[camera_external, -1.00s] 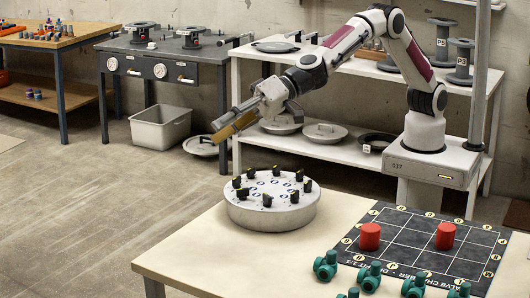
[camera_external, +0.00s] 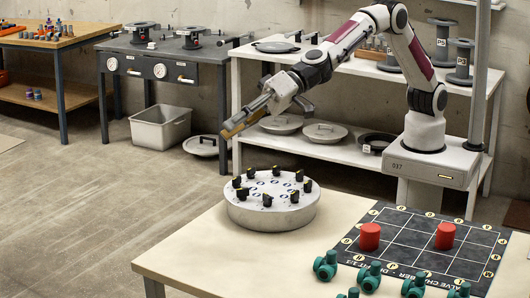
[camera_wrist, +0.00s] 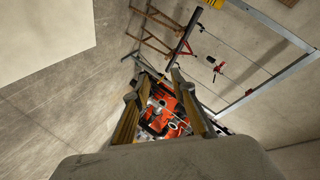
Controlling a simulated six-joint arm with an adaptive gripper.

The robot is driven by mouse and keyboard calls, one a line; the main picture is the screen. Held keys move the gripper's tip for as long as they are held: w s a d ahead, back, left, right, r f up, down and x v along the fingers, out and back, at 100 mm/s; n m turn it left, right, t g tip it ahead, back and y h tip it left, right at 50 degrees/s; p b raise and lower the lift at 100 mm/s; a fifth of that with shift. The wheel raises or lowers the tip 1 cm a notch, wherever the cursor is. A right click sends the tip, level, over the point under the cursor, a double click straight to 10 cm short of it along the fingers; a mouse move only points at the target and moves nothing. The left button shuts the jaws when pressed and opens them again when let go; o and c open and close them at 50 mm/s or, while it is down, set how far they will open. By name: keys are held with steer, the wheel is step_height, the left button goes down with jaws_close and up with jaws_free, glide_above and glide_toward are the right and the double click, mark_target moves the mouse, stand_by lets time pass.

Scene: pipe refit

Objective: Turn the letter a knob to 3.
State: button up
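A round grey drum (camera_external: 270,219) stands on the table, with several black knobs around its top and small dark marks by them. The letters and numbers are too small to read, so I cannot tell which knob is letter a or where it points. My gripper (camera_external: 231,130) is in the air above and behind the drum's left side, pointing left and slightly down, clear of the knobs. In the wrist view its two yellowish fingers (camera_wrist: 160,76) stand apart with nothing held between them. The drum is not visible in the wrist view.
On the table (camera_external: 200,245), right of the drum, lies a black grid mat (camera_external: 405,235) with two red cylinders (camera_external: 370,237). Several green valves (camera_external: 326,266) stand along its front. A white shelf (camera_external: 350,155) stands behind. The table's front left is clear.

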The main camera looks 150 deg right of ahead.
step_height(320, 180, up, 5)
steer(key=shift+s, duration=0.1)
stand_by(1.0)
steer(key=shift+n, duration=0.3)
